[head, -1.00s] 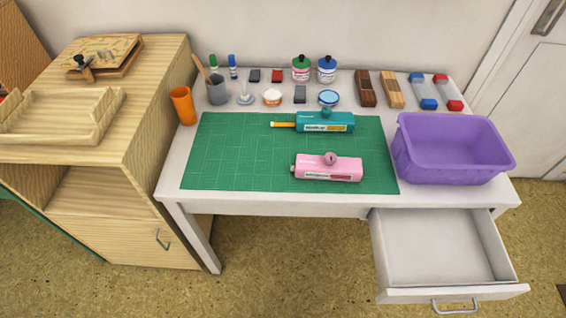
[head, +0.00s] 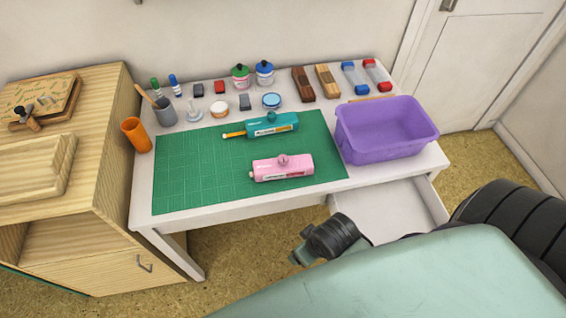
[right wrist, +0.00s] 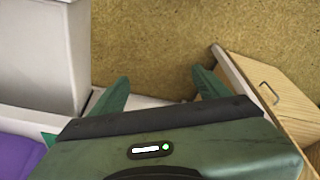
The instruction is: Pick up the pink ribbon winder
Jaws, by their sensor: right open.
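The pink ribbon winder (head: 282,168) lies on the green cutting mat (head: 200,175), near the mat's front edge. It has a round knob on top and a pale label on its front side. A teal winder (head: 272,125) of similar shape lies behind it. My right gripper (right wrist: 163,88) is open and empty in the right wrist view, with bare floor between its fingers. In the head view my right arm comes in from the lower right, and its dark wrist part is in front of the desk, apart from the pink winder. My left gripper is not in view.
A purple bin (head: 350,140) stands right of the mat. An open drawer (head: 385,212) juts out below the desk, partly hidden by my arm. Stamps, inkpads, jars and cups line the back. A wooden cabinet (head: 100,120) stands left. The mat's left part is clear.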

